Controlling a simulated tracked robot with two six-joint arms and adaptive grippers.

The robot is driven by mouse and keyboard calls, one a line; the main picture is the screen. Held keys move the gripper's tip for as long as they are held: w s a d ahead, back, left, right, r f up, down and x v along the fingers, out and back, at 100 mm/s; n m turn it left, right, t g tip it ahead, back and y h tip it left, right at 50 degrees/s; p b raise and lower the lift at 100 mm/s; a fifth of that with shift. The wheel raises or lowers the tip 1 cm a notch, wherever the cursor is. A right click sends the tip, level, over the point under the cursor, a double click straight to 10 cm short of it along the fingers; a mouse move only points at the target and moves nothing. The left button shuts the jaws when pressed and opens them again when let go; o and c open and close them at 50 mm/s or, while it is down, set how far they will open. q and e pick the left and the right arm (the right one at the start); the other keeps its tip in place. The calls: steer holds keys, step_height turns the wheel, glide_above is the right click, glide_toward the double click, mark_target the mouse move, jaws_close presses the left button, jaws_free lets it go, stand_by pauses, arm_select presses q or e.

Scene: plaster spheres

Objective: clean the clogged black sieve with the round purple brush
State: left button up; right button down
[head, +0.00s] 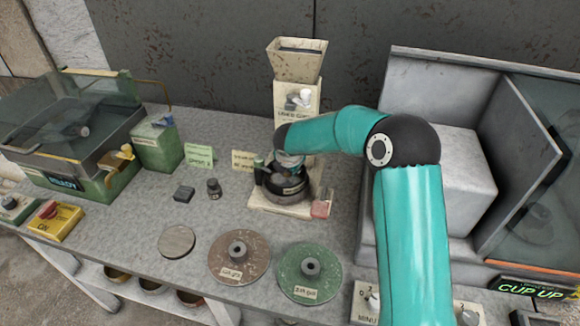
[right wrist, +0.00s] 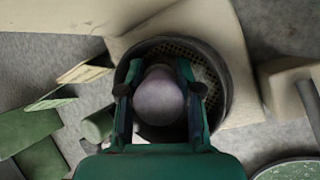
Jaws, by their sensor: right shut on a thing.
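My right gripper (right wrist: 160,92) is shut on the round purple brush (right wrist: 158,97), whose pale, rounded top shows between the two fingers. The brush is over the black sieve (right wrist: 222,90), inside its round rim as seen from above. Part of the yellowish mesh shows at the top and right of the brush; the rest is hidden. I cannot tell whether the bristles touch the mesh. In the head view my right gripper (head: 286,163) reaches down to the black sieve (head: 288,198) on a cream stand, and the brush is mostly hidden. My left gripper is not in view.
The cream stand (head: 262,204) has a hopper (head: 297,60) behind it. A brown disc (head: 222,262) and a green disc (head: 293,283) lie in front. A small dark jar (head: 214,188) and a dark block (head: 184,194) stand left. A grey booth (head: 480,150) is at right.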

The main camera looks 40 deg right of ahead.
steer(key=shift+s+a, duration=0.1)
steer(key=shift+s, duration=0.4)
steer(key=shift+s+a+b, duration=0.1)
steer(key=shift+s+b, duration=0.4)
steer(key=shift+b, duration=0.2)
steer(key=shift+s+a, duration=0.1)
steer(key=shift+s, duration=0.25)
steer(key=shift+w+r+p, duration=0.15)
steer(key=shift+w+p, duration=0.35)
steer(key=shift+w, duration=0.15)
steer(key=shift+w+d+p, duration=0.15)
steer(key=shift+w+p, duration=0.25)
steer(key=shift+w, duration=0.15)
steer(key=shift+w+d+p, duration=0.15)
steer(key=shift+w+p, duration=0.25)
steer(key=shift+w, duration=0.1)
steer(key=shift+s+f+b, duration=0.2)
steer(key=shift+s+b, duration=0.1)
steer(key=shift+b, duration=0.25)
steer(key=shift+s+a+r+b, duration=0.1)
steer(key=shift+s+b, duration=0.2)
steer(key=shift+s, duration=0.3)
steer(key=shift+s+a+b, duration=0.1)
steer(key=shift+s+b, duration=0.25)
steer(key=shift+b, duration=0.05)
steer(key=shift+s, duration=0.45)
